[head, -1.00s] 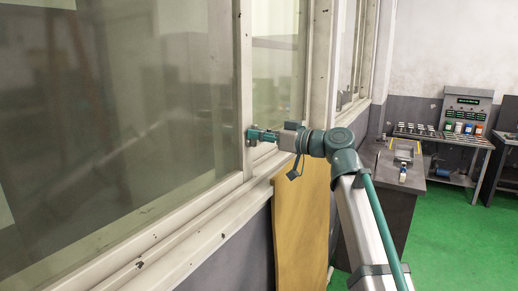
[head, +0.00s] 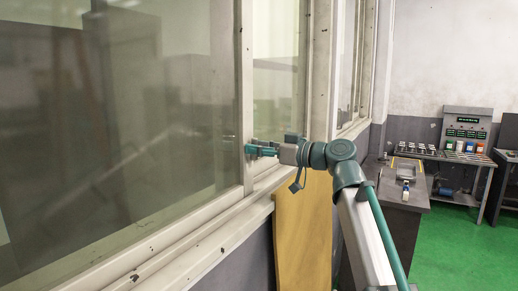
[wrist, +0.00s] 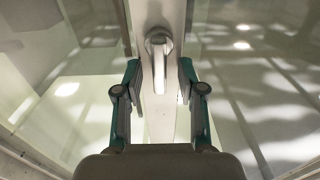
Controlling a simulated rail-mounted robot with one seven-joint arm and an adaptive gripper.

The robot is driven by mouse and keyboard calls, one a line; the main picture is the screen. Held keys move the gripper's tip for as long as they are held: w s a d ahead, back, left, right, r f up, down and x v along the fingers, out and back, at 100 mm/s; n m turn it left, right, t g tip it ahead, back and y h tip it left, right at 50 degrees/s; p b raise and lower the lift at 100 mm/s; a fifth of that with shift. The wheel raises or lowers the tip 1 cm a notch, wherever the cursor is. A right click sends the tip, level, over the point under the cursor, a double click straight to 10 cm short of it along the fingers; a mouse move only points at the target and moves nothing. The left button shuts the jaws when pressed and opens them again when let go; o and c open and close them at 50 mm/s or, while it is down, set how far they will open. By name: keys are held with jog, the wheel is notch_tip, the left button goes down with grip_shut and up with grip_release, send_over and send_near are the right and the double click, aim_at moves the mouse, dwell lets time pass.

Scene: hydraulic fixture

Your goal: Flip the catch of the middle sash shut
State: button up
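The catch (wrist: 158,48) is a pale metal lever on the white upright frame member (wrist: 150,15) of the sash, in the upper middle of the wrist view. My gripper (wrist: 161,72) is open, with one green finger on each side of the catch's lower part. Gaps seem to show between the fingers and the catch; I cannot tell whether either touches. In the head view my gripper (head: 250,149) is up against the sash's upright (head: 246,90), and its fingers hide the catch there.
Glass panes (head: 130,110) lie on both sides of the upright. A white sill (head: 215,235) runs below. A yellow board (head: 300,235) leans under it. A grey workbench (head: 400,205) and a control console (head: 467,130) stand at the right over green floor.

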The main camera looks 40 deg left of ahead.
jog(key=shift+d, duration=0.15)
jog(key=w+d, duration=0.2)
jog(key=d, duration=0.9)
jog(key=shift+d, duration=0.35)
